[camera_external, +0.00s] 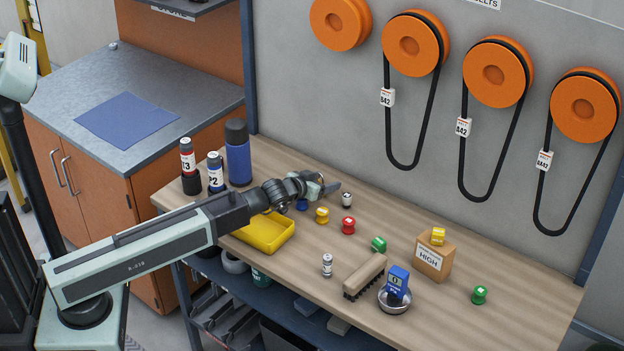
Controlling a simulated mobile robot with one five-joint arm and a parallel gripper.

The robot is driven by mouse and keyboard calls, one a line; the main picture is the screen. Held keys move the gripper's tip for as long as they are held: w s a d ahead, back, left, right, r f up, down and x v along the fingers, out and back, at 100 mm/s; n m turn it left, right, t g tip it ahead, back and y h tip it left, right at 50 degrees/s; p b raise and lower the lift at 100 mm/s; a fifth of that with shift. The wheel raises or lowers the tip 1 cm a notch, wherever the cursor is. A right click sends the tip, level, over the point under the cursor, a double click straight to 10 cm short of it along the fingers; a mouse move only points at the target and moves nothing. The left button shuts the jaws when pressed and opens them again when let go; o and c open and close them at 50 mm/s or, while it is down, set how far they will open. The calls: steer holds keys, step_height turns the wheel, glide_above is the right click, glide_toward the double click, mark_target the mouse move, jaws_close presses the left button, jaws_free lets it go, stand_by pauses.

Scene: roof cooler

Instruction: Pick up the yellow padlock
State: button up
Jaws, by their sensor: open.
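Two small yellow things show, and the picture is too small to tell for sure which is the padlock. One yellow piece (322,216) sits on the wooden bench among other small coloured pieces. The other yellow piece (438,237) rests on top of a cardboard box (434,262) marked HIGH. My gripper (328,187) is open, with nothing seen between its fingers. It is over the bench, a little above and behind the first yellow piece in the picture, and well left of the box.
Near my gripper are a blue piece (302,205), a white piece (347,200) and a red piece (348,226). A yellow tray (266,235) lies below my arm. A brush (364,275) and a blue meter (398,281) stand nearer the front edge. The bench's right end is mostly clear.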

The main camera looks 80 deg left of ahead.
steer(key=shift+w+a+f, duration=0.25)
steer(key=shift+w+a, duration=0.15)
steer(key=shift+w, duration=0.05)
steer(key=shift+s+r, duration=0.1)
steer(key=shift+r, duration=0.05)
jaws_close()
